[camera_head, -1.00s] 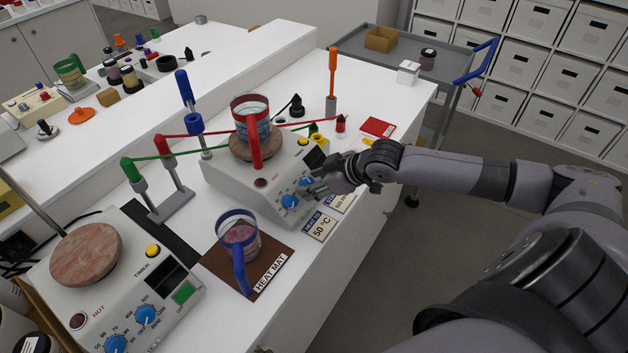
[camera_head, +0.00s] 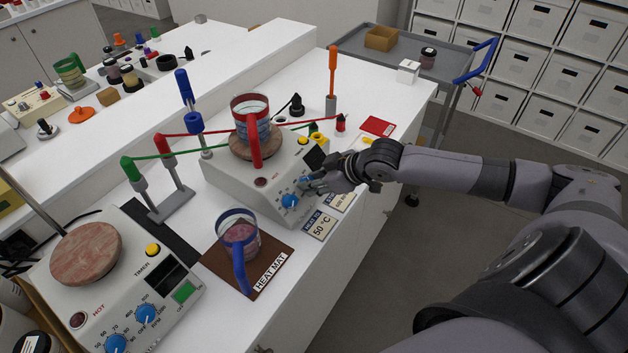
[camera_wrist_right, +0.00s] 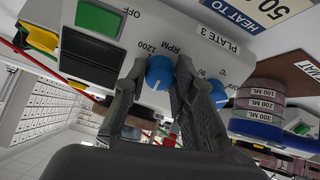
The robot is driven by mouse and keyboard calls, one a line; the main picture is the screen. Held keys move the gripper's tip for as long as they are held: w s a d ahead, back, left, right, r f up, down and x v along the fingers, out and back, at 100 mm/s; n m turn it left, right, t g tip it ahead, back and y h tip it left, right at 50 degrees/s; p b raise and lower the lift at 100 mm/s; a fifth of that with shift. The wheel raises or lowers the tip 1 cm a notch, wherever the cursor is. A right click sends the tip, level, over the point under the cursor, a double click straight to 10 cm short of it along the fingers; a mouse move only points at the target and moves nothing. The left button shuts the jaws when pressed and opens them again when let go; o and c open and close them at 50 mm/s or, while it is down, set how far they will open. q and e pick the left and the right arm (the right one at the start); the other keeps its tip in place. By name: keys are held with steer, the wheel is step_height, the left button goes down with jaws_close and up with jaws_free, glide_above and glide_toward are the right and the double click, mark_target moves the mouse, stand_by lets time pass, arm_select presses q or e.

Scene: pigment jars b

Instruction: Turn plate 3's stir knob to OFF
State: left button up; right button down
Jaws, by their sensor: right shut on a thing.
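Plate 3 (camera_head: 225,185) is a white hotplate at the middle of the bench, with its label showing in the right wrist view (camera_wrist_right: 219,38). Its stir knob (camera_wrist_right: 160,74) is blue, next to the "RPM", "1200" and "OFF" marks, with a white pointer line. My right gripper (camera_wrist_right: 160,64) is shut on this knob, one finger on each side. In the head view my right gripper (camera_head: 313,184) reaches the front panel and partly covers the stir knob. The blue heat knob (camera_head: 290,201) is beside it, outside the fingers (camera_wrist_right: 218,95). My left gripper is not in view.
A red-rimmed jug (camera_head: 252,112) stands on plate 3's top. A blue-handled jug (camera_head: 239,235) stands on the brown heat mat (camera_head: 275,262). Another hotplate (camera_head: 55,285) is at lower left. Cards (camera_head: 323,226) lie before plate 3. A grey cart (camera_head: 350,43) stands behind.

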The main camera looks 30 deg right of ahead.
steer(key=shift+n, duration=0.3)
steer(key=shift+r+n+p, duration=0.1)
steer(key=shift+n+p, duration=0.65)
steer(key=shift+n, duration=0.15)
steer(key=n+p, duration=0.1)
steer(key=n, duration=0.2)
steer(key=shift+n+p, duration=0.3)
steer(key=n+p, duration=0.1)
steer(key=n, duration=0.2)
steer(key=shift+w+n+p, duration=0.1)
steer(key=shift+n+p, duration=0.2)
steer(key=n+p, duration=0.1)
steer(key=n, duration=0.2)
steer(key=shift+d+r+n+p, duration=0.1)
steer(key=shift+n+p, duration=0.2)
steer(key=shift+p, duration=0.05)
steer(key=n+p, duration=0.3)
steer(key=n, duration=0.3)
steer(key=shift+w+p, duration=0.1)
steer(key=shift+p, duration=0.25)
steer(key=n, duration=0.2)
steer(key=shift+n+p, duration=0.4)
steer(key=shift+n, duration=1.4)
